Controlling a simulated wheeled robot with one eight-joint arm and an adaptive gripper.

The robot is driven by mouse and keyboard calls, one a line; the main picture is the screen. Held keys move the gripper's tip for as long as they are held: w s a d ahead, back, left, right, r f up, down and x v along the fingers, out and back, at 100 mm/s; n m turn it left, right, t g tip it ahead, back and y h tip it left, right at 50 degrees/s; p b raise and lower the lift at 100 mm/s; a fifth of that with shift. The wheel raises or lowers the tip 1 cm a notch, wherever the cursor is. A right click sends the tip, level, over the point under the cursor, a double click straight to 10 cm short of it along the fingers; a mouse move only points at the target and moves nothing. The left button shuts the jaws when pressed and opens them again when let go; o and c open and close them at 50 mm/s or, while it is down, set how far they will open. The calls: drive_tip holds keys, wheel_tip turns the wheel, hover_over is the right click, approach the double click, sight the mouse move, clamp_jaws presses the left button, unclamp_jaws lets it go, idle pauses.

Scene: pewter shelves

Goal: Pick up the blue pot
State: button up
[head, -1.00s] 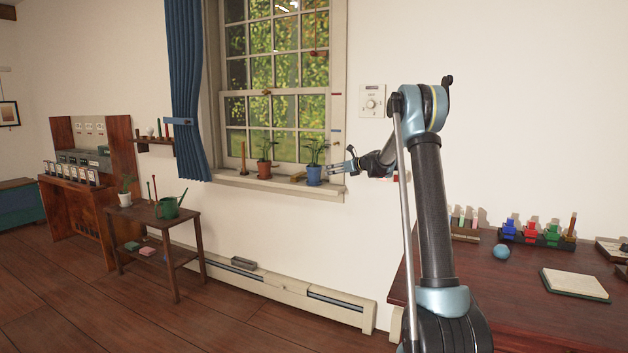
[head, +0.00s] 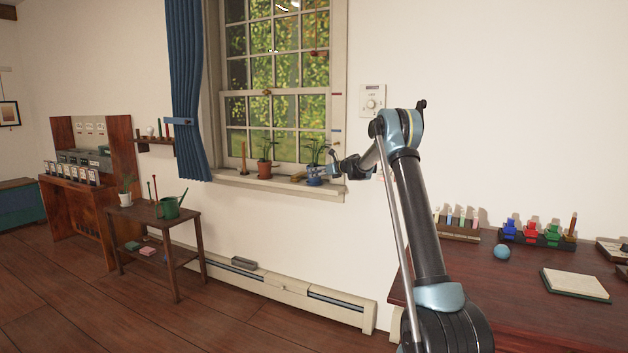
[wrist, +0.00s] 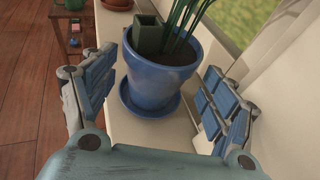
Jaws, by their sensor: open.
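The blue pot (wrist: 158,82) stands upright on a blue saucer on the pale window sill, with dark soil, green plant stems and a small green block-shaped object (wrist: 148,36) inside its rim. In the head view the blue pot (head: 313,181) is at the right end of the sill, partly hidden by my gripper (head: 322,171). In the wrist view my gripper (wrist: 158,100) is open, with one padded finger left of the pot and the other right of it. Gaps show between both fingers and the pot.
A terracotta pot (head: 264,171) and a candle-like stick (head: 243,158) stand further left on the sill (head: 230,181). The window glass is close behind the pot. A small table (head: 182,215) with a green watering can (head: 170,207) stands lower left.

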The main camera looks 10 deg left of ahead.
drive_tip(key=x, duration=0.4)
drive_tip(key=shift+a+r, duration=0.15)
drive_tip(key=shift+a, duration=0.05)
drive_tip(key=c, duration=1.5)
